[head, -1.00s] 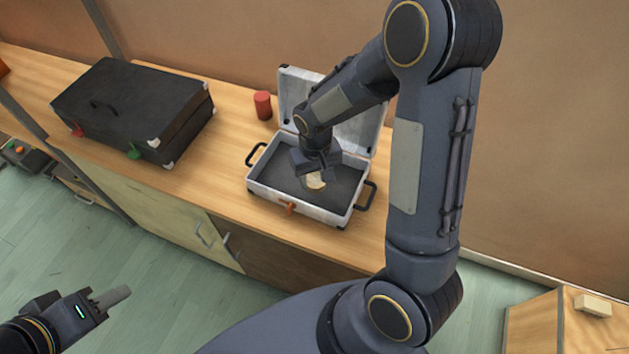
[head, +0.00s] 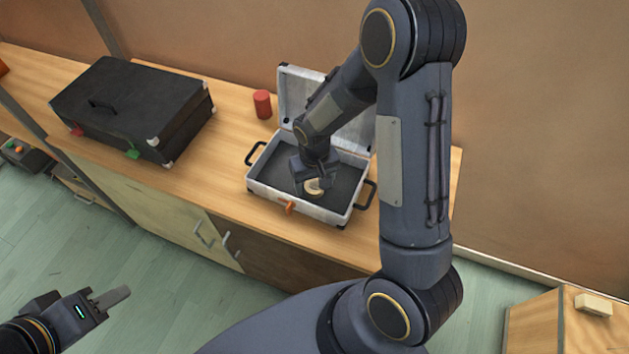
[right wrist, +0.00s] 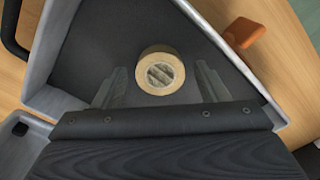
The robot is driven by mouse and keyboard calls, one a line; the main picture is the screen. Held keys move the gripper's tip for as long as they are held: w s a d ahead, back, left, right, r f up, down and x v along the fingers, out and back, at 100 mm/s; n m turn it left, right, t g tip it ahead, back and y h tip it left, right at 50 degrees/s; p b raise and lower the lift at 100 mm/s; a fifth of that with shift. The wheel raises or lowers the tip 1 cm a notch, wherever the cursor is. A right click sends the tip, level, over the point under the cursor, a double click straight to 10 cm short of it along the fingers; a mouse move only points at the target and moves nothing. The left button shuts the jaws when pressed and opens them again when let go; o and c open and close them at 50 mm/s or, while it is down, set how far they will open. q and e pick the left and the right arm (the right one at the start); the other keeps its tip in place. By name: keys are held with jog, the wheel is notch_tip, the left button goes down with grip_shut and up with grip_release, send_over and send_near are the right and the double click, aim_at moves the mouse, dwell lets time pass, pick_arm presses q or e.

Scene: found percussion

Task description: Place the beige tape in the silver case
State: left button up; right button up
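The silver case (head: 264,193) stands open on the wooden counter, lid raised at the back. The beige tape (head: 314,188) lies flat on the dark floor of the case. It also shows in the right wrist view (right wrist: 160,73), its ring whole and apart from both fingers. My right gripper (head: 312,186) reaches down into the case over the tape. In the right wrist view its fingers (right wrist: 160,85) are spread wide, one on each side of the tape. My left gripper (head: 112,298) is at the lower left, away from the counter; its finger gap is unclear.
A closed black case (head: 130,100) lies on the counter to the left. A red cylinder (head: 262,104) stands behind the silver case. An orange latch (head: 291,207) is on the case front. A wooden cabinet (head: 560,325) with a light block (head: 593,304) is at lower right.

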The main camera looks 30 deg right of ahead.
aim_at(315, 186)
jog(key=shift+r, duration=0.2)
notch_tip(315, 186, up, 12)
jog(key=s+r+t+y, duration=0.2)
jog(key=s+r, duration=0.3)
jog(key=s, duration=0.4)
jog(key=s+a+r+t+y, duration=0.1)
jog(key=s+r+t, duration=0.2)
jog(key=s, duration=0.6)
notch_tip(315, 186, up, 2)
jog(key=shift+a+r+t+y+p, duration=0.25)
jog(key=shift+a+t+y+p, duration=0.05)
jog(key=shift+y+p, duration=0.1)
jog(key=shift+c, duration=0.2)
